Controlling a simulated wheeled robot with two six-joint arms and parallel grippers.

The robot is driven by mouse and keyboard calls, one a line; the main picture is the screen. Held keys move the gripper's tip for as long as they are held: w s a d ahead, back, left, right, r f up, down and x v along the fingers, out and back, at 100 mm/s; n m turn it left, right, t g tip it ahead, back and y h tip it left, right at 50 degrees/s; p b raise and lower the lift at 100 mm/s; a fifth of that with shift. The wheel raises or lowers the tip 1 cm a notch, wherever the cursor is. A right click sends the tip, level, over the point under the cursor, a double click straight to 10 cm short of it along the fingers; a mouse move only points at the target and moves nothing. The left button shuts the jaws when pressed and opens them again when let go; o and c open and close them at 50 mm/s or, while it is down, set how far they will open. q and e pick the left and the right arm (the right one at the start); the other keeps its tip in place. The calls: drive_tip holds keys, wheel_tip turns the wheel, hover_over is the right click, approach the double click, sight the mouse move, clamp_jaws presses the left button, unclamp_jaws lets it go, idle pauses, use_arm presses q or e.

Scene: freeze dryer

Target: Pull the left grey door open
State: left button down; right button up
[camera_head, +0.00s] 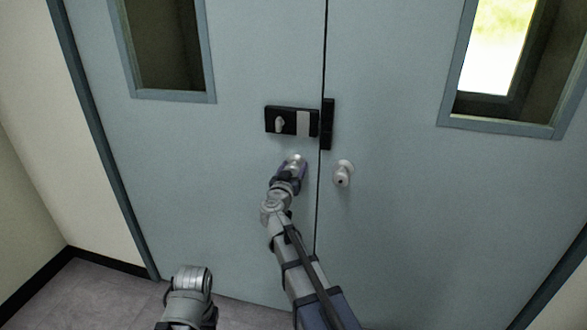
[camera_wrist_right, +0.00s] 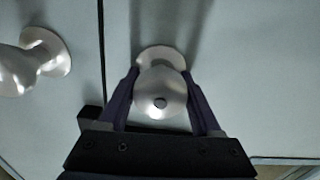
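The left grey door (camera_head: 190,150) is flush with the right door (camera_head: 420,200), with a thin dark seam between them. My right gripper (camera_head: 291,170) is at the left door's round silver knob, just below a black lock box (camera_head: 284,121). In the right wrist view, the knob (camera_wrist_right: 160,92) sits between the two dark fingers of the right gripper (camera_wrist_right: 162,88). The fingers lie close against both sides of the knob. My left arm shows only as a grey link at the bottom of the head view; its gripper is not visible.
The right door's knob (camera_head: 343,173) is close beside my right gripper, across the seam; it also shows in the right wrist view (camera_wrist_right: 30,62). A pale wall (camera_head: 65,130) stands at the left. Grey floor (camera_head: 85,290) is open at the lower left.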

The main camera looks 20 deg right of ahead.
clamp_jaws()
idle(0.3)
drive_tip(key=shift+s, duration=0.15)
